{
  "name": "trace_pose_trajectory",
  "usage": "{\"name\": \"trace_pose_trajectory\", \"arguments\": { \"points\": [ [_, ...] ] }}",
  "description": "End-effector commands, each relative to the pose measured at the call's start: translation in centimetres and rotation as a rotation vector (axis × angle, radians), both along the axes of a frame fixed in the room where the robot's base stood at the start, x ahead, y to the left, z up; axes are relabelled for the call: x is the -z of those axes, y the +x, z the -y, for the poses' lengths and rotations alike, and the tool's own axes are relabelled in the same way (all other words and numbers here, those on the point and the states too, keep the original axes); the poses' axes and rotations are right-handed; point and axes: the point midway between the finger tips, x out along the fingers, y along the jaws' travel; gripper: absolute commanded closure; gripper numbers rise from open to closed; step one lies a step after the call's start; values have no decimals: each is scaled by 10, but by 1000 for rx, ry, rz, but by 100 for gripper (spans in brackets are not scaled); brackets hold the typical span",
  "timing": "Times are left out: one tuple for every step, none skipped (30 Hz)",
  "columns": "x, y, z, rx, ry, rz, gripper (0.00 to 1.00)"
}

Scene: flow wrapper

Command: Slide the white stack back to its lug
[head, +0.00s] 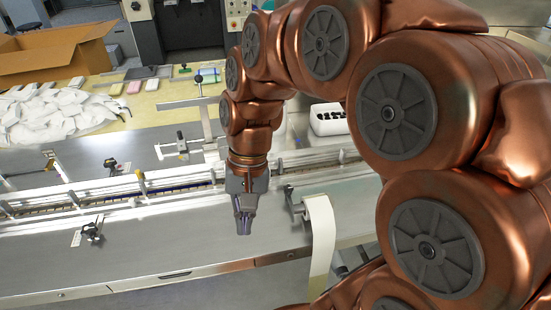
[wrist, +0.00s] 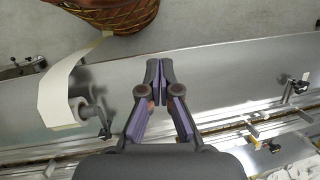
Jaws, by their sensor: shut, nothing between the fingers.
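My gripper (head: 243,222) is shut and empty, pointing down above the bare steel deck on the near side of the infeed channel (head: 110,198). In the wrist view its fingertips (wrist: 159,68) meet over plain metal, with nothing between them. The channel also shows in the wrist view (wrist: 235,127), behind the fingers. I cannot make out a white stack or its lug for certain in either view; my arm and gripper hide part of the channel.
A paper roll (head: 318,222) with a hanging white web stands right of my gripper. Small clamp brackets (head: 92,231) stand along the channel. A heap of white wraps (head: 50,112), a cardboard box (head: 58,52) and a white bin (head: 329,120) are farther back. The near deck is mostly clear.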

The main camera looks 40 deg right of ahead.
Motion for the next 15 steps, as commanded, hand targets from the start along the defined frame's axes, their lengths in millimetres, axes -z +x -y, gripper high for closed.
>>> {"name": "trace_pose_trajectory", "arguments": {
  "points": [
    [1,16,5,65,22,-11,100],
    [-1,25,8,105,36,-16,100],
    [-1,36,12,159,56,-27,100],
    [-2,44,16,198,70,-35,100],
    [-4,53,21,239,84,-40,100],
    [-4,63,27,294,102,-52,100],
    [-4,71,32,334,117,-65,100],
    [-5,78,38,375,132,-72,100],
    [-5,89,46,430,151,-81,100],
    [-5,97,53,472,166,-91,100],
    [-4,104,60,513,181,-101,100],
    [-4,114,70,568,199,-109,100],
    [-3,121,79,610,213,-120,100],
    [-2,127,87,651,228,-133,100],
    [-1,135,99,707,250,-145,100]
  ]
}}
